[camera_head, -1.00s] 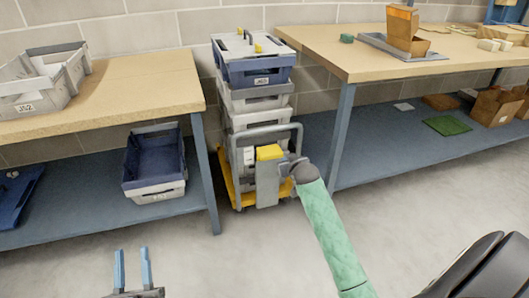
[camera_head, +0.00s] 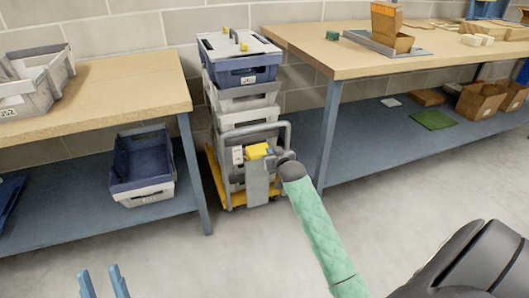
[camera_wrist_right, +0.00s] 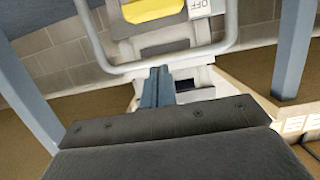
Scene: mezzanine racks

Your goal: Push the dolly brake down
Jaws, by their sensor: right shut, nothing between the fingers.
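The dolly (camera_head: 229,203) has a yellow base, a grey tubular handle (camera_head: 288,137) and stacked crates. The yellow brake piece (camera_head: 257,151) sits on a grey upright panel (camera_head: 257,185) at its front. Yellow parts (camera_wrist_right: 150,10) also show at the top of the right wrist view, beside a white "OFF" label (camera_wrist_right: 198,8). My right gripper (camera_wrist_right: 157,85) is shut and empty, its fingertips overlapping the handle's tube in the picture; contact cannot be told. In the head view my right wrist is just right of the brake. My left gripper (camera_head: 103,282) is open and empty at the bottom left.
A wooden-topped table (camera_head: 110,95) stands left of the dolly and another (camera_head: 330,62) right of it, both with blue lower shelves and legs close by. A blue-grey crate (camera_head: 143,190) is on the left shelf. The floor in front (camera_head: 230,265) is clear.

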